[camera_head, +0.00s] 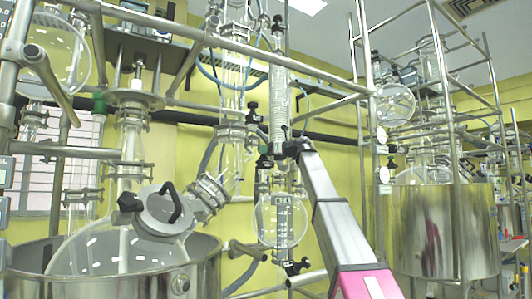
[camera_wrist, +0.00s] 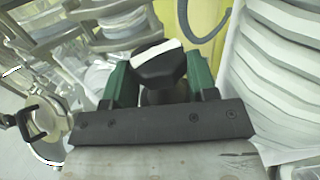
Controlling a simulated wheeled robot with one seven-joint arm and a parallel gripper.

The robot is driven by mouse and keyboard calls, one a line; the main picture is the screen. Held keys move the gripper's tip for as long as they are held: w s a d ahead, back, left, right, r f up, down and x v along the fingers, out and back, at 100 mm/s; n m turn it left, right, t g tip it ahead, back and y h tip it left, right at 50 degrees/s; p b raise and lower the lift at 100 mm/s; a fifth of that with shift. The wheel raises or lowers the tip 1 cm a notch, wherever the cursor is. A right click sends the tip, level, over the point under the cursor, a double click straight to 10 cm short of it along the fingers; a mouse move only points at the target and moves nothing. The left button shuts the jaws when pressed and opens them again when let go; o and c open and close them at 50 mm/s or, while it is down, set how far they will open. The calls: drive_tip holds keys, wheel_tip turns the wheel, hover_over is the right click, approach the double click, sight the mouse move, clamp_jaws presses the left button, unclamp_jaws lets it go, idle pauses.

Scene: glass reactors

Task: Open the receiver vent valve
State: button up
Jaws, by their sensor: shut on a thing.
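The vent valve's black knob (camera_wrist: 160,70), with a white bar across its top, sits between the two green fingers of my gripper (camera_wrist: 160,84) in the wrist view. My gripper is shut on the knob, one finger on each side. In the head view my gripper (camera_head: 289,149) reaches the black fittings above the round glass receiver (camera_head: 281,220). The knob itself is hard to make out there, as the gripper and fittings overlap. The valve's stem and body are mostly hidden in the wrist view.
A coiled glass condenser (camera_head: 279,100) stands just above my gripper. A large glass vessel (camera_head: 120,240) in a metal pot is at left. Metal frame bars (camera_head: 330,85) cross above. A black bottom valve (camera_head: 293,267) hangs under the receiver. A steel pot (camera_head: 440,230) stands at right.

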drive_tip(key=o, duration=0.9)
drive_tip(key=shift+m+t, duration=0.3)
